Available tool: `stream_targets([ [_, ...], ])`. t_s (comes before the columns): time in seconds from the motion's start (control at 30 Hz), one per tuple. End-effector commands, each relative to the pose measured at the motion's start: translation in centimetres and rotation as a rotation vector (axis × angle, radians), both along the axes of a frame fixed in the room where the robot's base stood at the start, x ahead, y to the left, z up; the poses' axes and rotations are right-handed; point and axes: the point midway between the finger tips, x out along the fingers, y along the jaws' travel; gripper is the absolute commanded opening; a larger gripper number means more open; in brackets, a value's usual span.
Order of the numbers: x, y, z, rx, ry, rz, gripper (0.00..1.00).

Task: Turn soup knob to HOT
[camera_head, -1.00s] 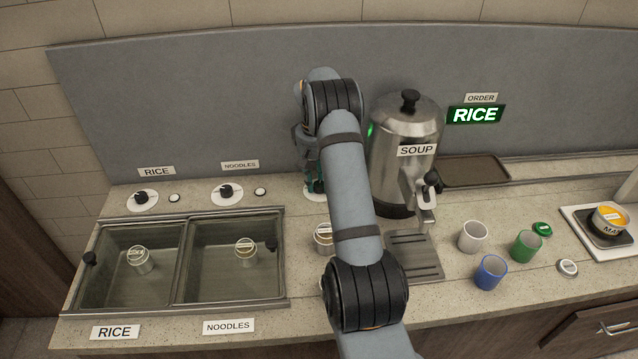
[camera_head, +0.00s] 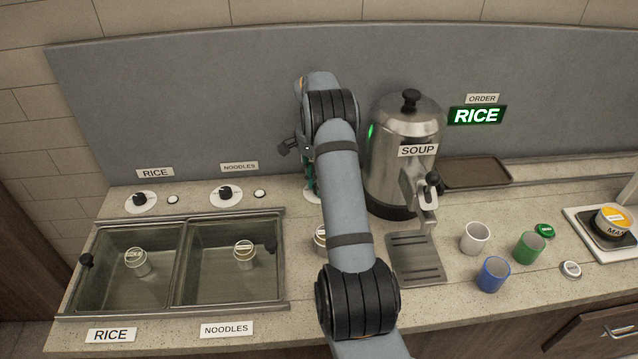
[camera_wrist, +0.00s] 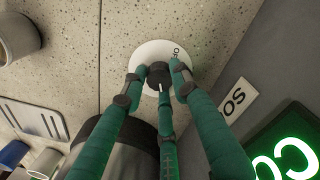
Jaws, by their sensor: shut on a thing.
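The soup knob (camera_wrist: 158,74) is black and sits on a round white dial plate (camera_wrist: 148,50) in the wrist view. Letters that look like part of "OFF" show at the plate's upper right; its other markings are hidden. A pale mark on the knob faces down in the picture, away from those letters. My gripper (camera_wrist: 157,78) has teal fingers closed around the knob. In the head view my gripper (camera_head: 310,178) is mostly hidden behind my arm, left of the steel soup urn (camera_head: 392,165), and the knob is hidden.
The urn has a lit green light and a tap over a drip tray (camera_head: 415,258). White (camera_head: 475,238), green (camera_head: 529,247) and blue (camera_head: 492,274) cups stand to the right. Two wells (camera_head: 135,290) lie left, with rice and noodles knobs behind. A sign reads RICE (camera_head: 478,115).

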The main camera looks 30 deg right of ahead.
Motion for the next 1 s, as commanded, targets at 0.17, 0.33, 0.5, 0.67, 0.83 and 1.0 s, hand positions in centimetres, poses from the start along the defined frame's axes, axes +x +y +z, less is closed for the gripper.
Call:
stream_targets([
  [0.17, 0.08, -0.04, 0.06, -0.001, -0.002, -0.063, 0.02],
  [0.33, 0.08, -0.06, 0.07, -0.002, -0.003, -0.092, 0.02],
  [0.5, 0.07, -0.07, 0.08, -0.001, -0.002, -0.101, 0.03],
  [0.67, 0.07, -0.07, 0.08, -0.001, -0.003, -0.101, 0.02],
  [0.83, 0.07, -0.07, 0.08, -0.001, -0.003, -0.100, 0.33],
  [1.0, 0.05, -0.05, 0.05, 0.000, -0.002, -0.100, 0.43],
])
